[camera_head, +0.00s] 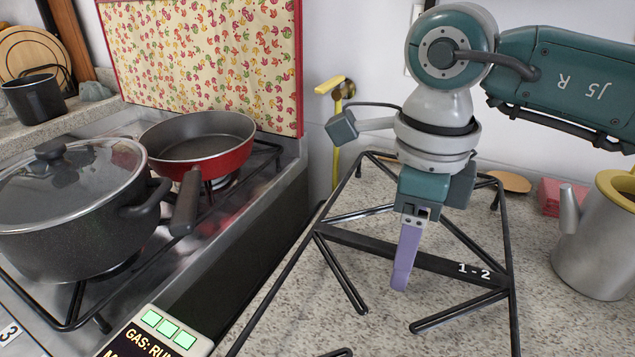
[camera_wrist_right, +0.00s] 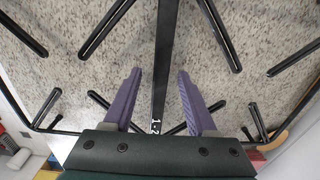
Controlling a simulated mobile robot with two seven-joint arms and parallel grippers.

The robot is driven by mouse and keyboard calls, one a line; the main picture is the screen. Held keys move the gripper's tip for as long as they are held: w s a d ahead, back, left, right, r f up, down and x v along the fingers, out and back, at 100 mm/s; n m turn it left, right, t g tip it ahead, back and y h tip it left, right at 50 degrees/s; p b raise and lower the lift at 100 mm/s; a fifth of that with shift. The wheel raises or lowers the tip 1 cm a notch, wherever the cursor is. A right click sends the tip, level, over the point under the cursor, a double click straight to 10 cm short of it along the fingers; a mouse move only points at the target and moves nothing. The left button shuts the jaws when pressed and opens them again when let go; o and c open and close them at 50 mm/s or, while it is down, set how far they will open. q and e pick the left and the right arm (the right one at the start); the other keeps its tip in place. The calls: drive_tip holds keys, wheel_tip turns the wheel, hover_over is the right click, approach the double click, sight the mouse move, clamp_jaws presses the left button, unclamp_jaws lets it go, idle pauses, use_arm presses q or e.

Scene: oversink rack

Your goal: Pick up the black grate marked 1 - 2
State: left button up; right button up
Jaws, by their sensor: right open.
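The black grate marked 1 - 2 (camera_head: 440,262) stands on the speckled countertop, right of the stove, in the head view. Its flat crossbar carries the white label near the right end. My right gripper (camera_head: 404,270) points down over this crossbar, with its purple fingers at the bar. In the right wrist view the crossbar (camera_wrist_right: 166,60) runs between the two spread fingers of the right gripper (camera_wrist_right: 156,95), with a gap on each side. The right gripper is open and holds nothing. My left gripper is not in view.
A lidded dark pot (camera_head: 75,220) and a red pan (camera_head: 205,155) sit on the stove at left. A metal watering can (camera_head: 598,245) and a red block (camera_head: 549,195) stand right of the grate. Countertop inside the grate is bare.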

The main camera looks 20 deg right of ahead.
drive_tip(key=shift+f, duration=0.3)
clamp_jaws()
drive_tip(key=shift+r, duration=0.1)
idle(1.1)
